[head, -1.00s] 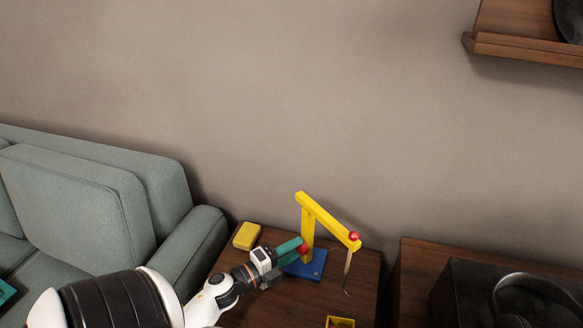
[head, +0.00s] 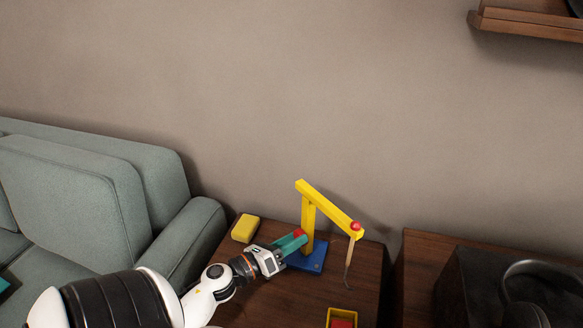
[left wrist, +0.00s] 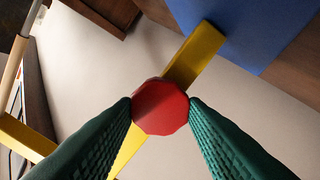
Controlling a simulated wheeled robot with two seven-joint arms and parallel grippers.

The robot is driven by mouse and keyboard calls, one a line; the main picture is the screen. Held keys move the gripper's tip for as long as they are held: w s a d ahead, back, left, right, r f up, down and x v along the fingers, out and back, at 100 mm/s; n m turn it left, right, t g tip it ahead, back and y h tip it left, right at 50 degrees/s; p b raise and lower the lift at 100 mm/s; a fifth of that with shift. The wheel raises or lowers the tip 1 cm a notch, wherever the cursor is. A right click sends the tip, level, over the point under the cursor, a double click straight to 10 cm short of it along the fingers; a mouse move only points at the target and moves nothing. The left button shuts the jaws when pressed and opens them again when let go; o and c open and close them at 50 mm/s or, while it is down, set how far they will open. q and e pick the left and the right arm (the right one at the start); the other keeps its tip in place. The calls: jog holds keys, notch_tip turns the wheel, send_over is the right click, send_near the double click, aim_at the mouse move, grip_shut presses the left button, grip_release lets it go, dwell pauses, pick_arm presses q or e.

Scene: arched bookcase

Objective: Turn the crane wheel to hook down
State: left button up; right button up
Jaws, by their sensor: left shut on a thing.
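The toy crane has a yellow post and arm (head: 328,207) on a blue base (head: 308,262), standing on the small wooden table. Its red wheel (head: 298,233) is on the post and mostly hidden by my gripper in the head view. In the left wrist view the red wheel (left wrist: 160,106) sits between both green fingertips. My left gripper (head: 290,243) is shut on this wheel. The hook (head: 347,279) hangs on a cord from the arm's tip, under a red knob (head: 356,226), close above the tabletop. My right gripper is not in view.
A yellow block (head: 245,228) lies at the table's back left. A yellow open box (head: 342,318) with something red inside stands at the front. A green sofa (head: 90,205) is left, and a dark cabinet (head: 425,258) is right.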

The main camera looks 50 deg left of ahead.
pick_arm(q)
jog(key=shift+f+m+b, duration=0.1)
jog(key=shift+m+b, duration=0.25)
jog(key=shift+m, duration=0.55)
jog(key=o, duration=1)
jog(key=s, duration=0.4)
jog(key=s+a, duration=0.1)
jog(key=s, duration=0.7)
jog(key=shift+a, duration=0.3)
